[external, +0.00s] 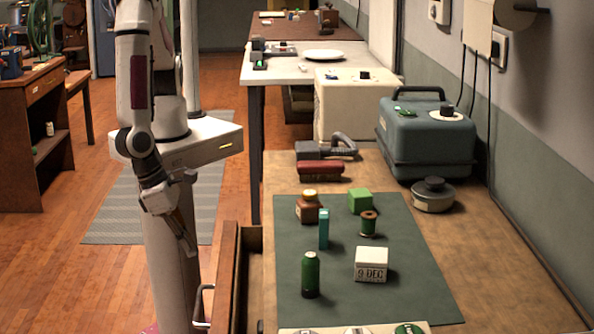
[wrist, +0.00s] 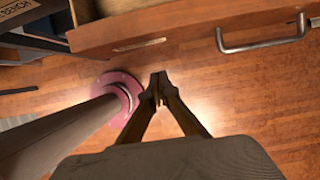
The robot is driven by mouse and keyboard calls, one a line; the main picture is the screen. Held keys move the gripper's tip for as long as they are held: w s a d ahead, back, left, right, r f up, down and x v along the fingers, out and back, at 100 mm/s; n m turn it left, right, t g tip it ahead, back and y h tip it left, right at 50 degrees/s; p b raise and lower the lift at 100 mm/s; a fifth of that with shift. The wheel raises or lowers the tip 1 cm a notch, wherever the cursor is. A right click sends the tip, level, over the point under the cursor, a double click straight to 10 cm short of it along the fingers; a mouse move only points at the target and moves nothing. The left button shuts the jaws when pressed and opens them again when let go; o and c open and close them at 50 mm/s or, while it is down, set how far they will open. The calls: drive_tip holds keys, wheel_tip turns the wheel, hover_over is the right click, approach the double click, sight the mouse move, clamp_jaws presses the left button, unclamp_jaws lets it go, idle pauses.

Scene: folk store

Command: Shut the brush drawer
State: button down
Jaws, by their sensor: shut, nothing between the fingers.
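The wooden drawer (external: 224,278) stands pulled out from the left side of the workbench in the external view. Its inside shows only as a dark gap, and its contents cannot be made out. The drawer front (wrist: 185,32) crosses the top of the wrist view, with a small unreadable label. A metal bar handle (wrist: 262,48) is on its right part, and it also shows in the external view (external: 198,308). My gripper (wrist: 158,88) is shut and empty, outside the drawer front and apart from it, left of the handle in the wrist view. It hangs left of the drawer in the external view (external: 192,250).
The bench (external: 500,270) carries a green mat (external: 392,300) with a green bottle (external: 310,275), a date block (external: 371,264) and several small items. A blue-grey machine (external: 427,135) stands behind. Open wooden floor (external: 100,285) lies left of my arm.

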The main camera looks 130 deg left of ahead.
sight(227, 244)
drive_tip(key=shift+w+a+f, duration=0.45)
drive_tip(key=shift+w+a, duration=0.4)
drive_tip(key=shift+w+a+f, duration=0.45)
drive_tip(key=shift+w+a, duration=0.35)
drive_tip(key=shift+w, duration=0.05)
drive_tip(key=shift+a, duration=0.1)
drive_tip(key=shift+w+a, duration=3.1)
drive_tip(key=shift+w, duration=0.05)
drive_tip(key=shift+s+d, duration=1.5)
drive_tip(key=v, duration=1)
drive_tip(key=shift+w+a, duration=0.1)
